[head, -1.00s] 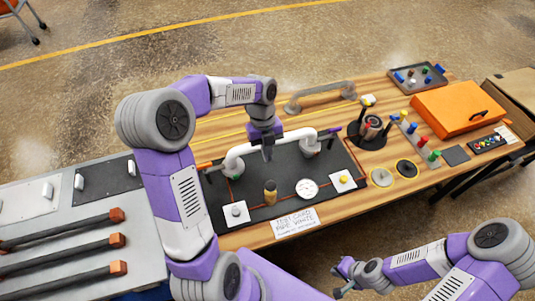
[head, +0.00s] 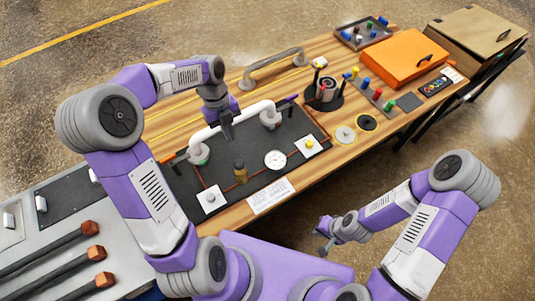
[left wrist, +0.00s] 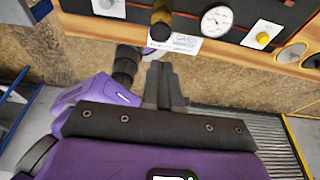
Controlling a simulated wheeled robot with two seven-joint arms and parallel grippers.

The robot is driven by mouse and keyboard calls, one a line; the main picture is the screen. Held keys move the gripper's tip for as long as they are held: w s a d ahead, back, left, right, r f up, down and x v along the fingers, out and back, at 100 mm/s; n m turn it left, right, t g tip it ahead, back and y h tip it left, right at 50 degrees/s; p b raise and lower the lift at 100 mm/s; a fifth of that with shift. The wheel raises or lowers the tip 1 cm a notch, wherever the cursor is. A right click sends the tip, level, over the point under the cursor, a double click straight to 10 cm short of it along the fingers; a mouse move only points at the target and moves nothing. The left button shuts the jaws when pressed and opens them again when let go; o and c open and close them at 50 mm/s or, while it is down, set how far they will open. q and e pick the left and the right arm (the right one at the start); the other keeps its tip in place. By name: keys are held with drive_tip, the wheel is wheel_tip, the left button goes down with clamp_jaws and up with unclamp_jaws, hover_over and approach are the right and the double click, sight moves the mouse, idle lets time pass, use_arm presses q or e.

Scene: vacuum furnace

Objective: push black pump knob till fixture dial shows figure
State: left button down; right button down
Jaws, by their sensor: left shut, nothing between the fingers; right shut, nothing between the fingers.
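A brass cylinder with a dark top (head: 240,172), which seems to be the pump with its black knob, stands on a dark fixture mat (head: 183,189). The round white dial (head: 275,159) lies to its right; its figure is too small to read. My left gripper (head: 228,138) is shut and empty, pointing down near the white pipe, above the cylinder in the picture. In the left wrist view the shut fingers (left wrist: 163,66) show below the cylinder (left wrist: 161,22) and dial (left wrist: 215,20). My right gripper (head: 324,242) is shut and empty, off the table's front edge.
A white pipe (head: 232,121) arches over the mat's back. White plates carry a pale knob (head: 210,198) and a yellow knob (head: 309,145). A printed card (head: 270,195) lies in front. An orange case (head: 404,60) and a tool tray (head: 362,33) stand farther right.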

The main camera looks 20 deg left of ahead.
idle(0.8)
use_arm(q)
wheel_tip(320, 180, up, 3)
drive_tip(key=shift+r+p, duration=0.1)
drive_tip(key=shift+p, duration=0.5)
drive_tip(key=b, duration=0.1)
approach(239, 164)
drive_tip(key=x, duration=0.5)
drive_tip(key=shift+d, duration=0.2)
drive_tip(key=shift+f, duration=0.75)
